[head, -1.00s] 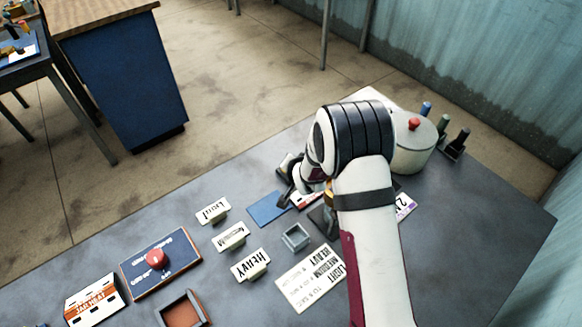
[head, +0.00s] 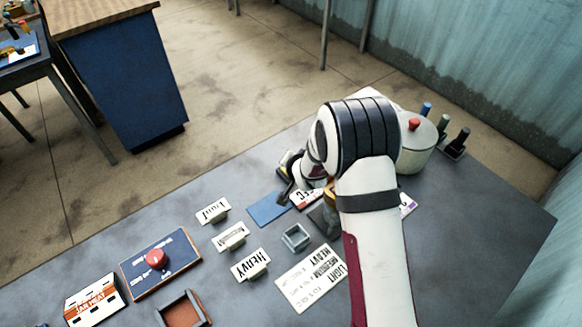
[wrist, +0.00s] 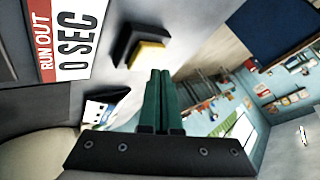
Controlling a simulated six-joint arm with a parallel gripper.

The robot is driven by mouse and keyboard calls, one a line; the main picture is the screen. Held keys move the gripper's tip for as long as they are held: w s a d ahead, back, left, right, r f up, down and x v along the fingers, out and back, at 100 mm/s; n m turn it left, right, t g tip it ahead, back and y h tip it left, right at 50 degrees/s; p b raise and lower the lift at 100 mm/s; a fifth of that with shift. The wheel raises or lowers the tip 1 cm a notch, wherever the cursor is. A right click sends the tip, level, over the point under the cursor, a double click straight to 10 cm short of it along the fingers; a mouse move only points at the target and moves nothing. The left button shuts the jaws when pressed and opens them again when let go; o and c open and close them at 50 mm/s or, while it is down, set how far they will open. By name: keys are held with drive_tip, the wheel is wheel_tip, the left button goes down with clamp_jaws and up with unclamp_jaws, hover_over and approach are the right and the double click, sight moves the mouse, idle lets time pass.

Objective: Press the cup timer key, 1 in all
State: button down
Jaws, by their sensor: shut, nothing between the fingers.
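A black block with a yellow face (wrist: 150,53), which may be the cup timer key, shows in the wrist view just beyond my fingertips. Its lettering, if any, cannot be read. In the head view a small dark and yellow thing (head: 288,160) stands beside my wrist, partly hidden by it. My gripper (wrist: 160,73) has its two green fingers together with nothing between them. The fingertips look close to the black and yellow block, but I cannot tell whether they touch it. A sign reading "RUN OUT 0 SEC" (wrist: 72,42) is to the left of the block.
A pale pot with a red knob (head: 414,150) and several small bottles stand behind my arm. A blue mat (head: 269,209), a small grey tray (head: 296,238), LIGHT, MEDIUM and HEAVY tags, and a board with a red button (head: 155,257) lie on the dark table (head: 450,260).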

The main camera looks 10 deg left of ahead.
drive_tip(key=shift+r, duration=2.5)
